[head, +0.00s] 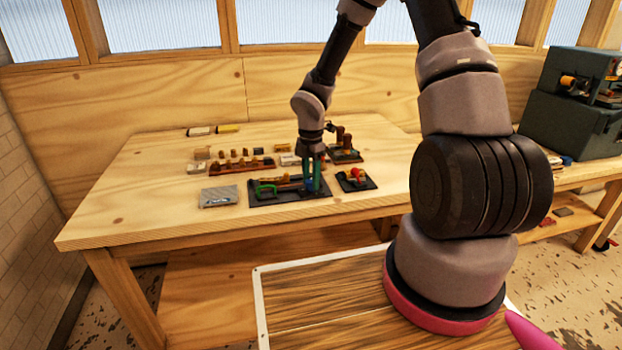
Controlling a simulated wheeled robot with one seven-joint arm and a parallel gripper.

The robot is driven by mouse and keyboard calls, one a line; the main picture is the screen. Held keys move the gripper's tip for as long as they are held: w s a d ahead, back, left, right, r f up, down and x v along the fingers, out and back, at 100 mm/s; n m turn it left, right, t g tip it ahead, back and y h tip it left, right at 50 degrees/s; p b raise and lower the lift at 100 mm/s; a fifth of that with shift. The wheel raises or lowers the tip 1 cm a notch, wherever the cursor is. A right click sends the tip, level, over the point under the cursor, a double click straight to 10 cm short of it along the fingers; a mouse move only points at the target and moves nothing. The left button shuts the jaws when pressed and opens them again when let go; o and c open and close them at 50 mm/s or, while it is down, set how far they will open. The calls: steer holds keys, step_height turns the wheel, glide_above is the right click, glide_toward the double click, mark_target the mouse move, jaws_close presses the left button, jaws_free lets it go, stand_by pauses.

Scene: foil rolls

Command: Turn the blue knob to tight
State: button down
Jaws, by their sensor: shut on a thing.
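My gripper (313,184) points straight down over the right part of a dark fixture board (262,199) on the workbench. Its fingers are shut on a small blue part at their tips, which looks like the blue knob (308,184). The fingers hide most of the knob, and it is too small to tell how far it is turned.
A smaller dark board with a red part (355,175) lies just right of my gripper. A grey box (219,196) lies left of the fixture. Several small blocks and a peg rack (240,165) stand behind. The bench's left and front are clear.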

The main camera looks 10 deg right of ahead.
steer(key=m, duration=1.2)
steer(key=shift+m, duration=0.4)
steer(key=m, duration=1.3)
steer(key=shift+c, duration=2.2)
jaws_free()
